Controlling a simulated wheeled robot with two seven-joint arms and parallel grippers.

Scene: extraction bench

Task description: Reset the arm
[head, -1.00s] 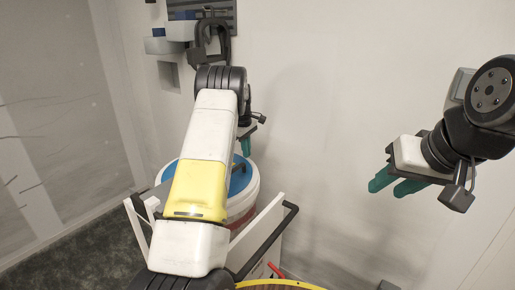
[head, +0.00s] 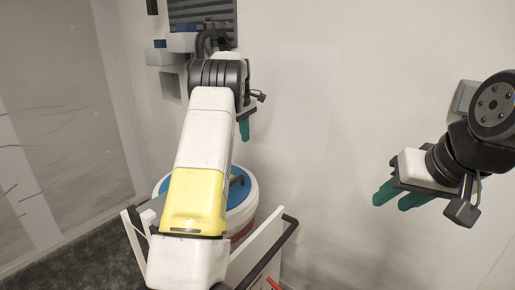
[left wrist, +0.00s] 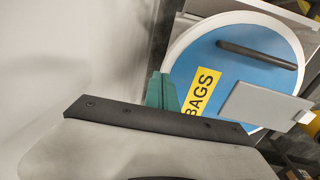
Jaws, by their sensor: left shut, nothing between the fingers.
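My left arm (head: 205,140) reaches forward from the bottom of the head view, over a white cart. My left gripper (head: 244,128) has teal fingers pointing down, above and behind a round bin. In the left wrist view its fingers (left wrist: 162,92) are together and empty, with the bin's blue lid (left wrist: 240,70) beyond them. My right gripper (head: 398,196) hangs at the right in front of the bare wall. Its two teal fingers are apart with nothing between them.
The white bin (head: 248,205) has a blue lid; its yellow label reads "BAGS" in the left wrist view. The cart's black handle (head: 268,252) is just right of my left arm. Grey boxes (head: 165,57) are on the wall at upper left. Space between my grippers looks clear.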

